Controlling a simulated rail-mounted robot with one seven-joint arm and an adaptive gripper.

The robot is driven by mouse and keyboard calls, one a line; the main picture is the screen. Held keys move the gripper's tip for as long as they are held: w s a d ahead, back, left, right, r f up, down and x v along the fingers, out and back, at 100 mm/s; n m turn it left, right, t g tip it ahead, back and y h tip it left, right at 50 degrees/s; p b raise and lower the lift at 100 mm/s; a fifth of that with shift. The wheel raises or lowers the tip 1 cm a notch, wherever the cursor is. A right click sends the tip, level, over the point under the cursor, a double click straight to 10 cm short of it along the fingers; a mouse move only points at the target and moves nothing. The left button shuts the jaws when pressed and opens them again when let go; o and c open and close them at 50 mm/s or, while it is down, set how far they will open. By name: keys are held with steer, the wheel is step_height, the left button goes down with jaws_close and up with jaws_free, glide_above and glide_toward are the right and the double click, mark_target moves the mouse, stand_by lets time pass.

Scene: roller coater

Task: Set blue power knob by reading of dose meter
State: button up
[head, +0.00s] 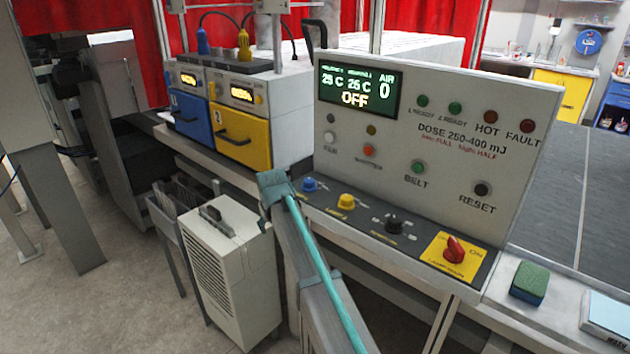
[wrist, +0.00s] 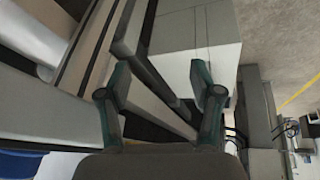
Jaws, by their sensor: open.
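The blue power knob (head: 310,184) is at the left end of the dark sloped strip under the control panel (head: 505,110). Its exact pointer angle is too small to read. The panel print reads "DOSE 250-400 mJ", with smaller red text that seems to say low FULL, high HALF. I cannot pick out a dose meter for certain. My arm stands in front of the console, its upper end just left of the blue knob and apart from it or overlapping it; I cannot tell which. In the wrist view my gripper (wrist: 160,82) is open and empty, its fingers wide apart.
The panel display (head: 357,90) shows OFF. Blue-front and yellow-front (head: 240,135) units stand left. A green-blue sponge (head: 529,283) lies right. A white cabinet (head: 235,285) stands below.

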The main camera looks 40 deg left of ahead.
step_height(320, 180, up, 7)
steer(key=a, duration=0.2)
step_height(320, 180, up, 14)
steer(key=n+g+p, duration=0.3)
steer(key=n+p, duration=0.1)
steer(key=p, duration=0.3)
glide_above(309, 180)
steer(key=d, duration=0.5)
steer(key=shift+y, duration=0.3)
steer(key=p+x, duration=0.1)
steer(key=x, duration=0.2)
steer(key=p+x, duration=0.1)
steer(key=x, duration=0.3)
steer(key=p+x, duration=0.1)
steer(key=x, duration=0.2)
steer(key=shift+s+a+f+p, duration=0.15)
steer(key=shift+a+p, duration=0.15)
steer(key=shift+a, duration=0.1)
steer(key=shift+c, duration=0.3)
steer(key=c, duration=1.1)
